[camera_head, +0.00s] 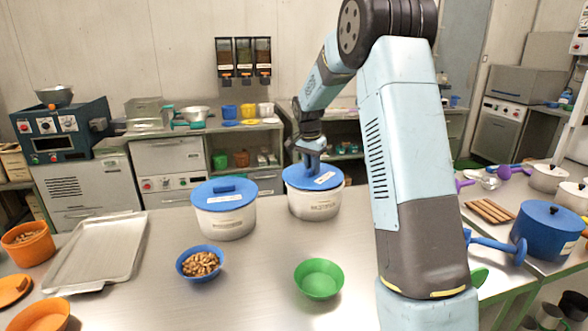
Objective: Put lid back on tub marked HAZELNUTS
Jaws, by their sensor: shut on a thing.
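A white tub (315,206) stands at the back middle of the steel table, with a label on its front too small to read surely. A blue lid (296,181) with a pale label lies over its mouth; I cannot tell if it is fully seated. My gripper (311,165) points down and is shut on the lid's handle, with the fingertips partly hidden. A second white tub (227,222) to the left has its own blue lid (208,189) on; its label is also too small to read.
A blue bowl of nuts (200,263), an empty green bowl (319,279) and a metal tray (97,250) stand on the table. Orange containers (28,244) are at the left. A blue pot (548,230) stands at the right. The table between the bowls is clear.

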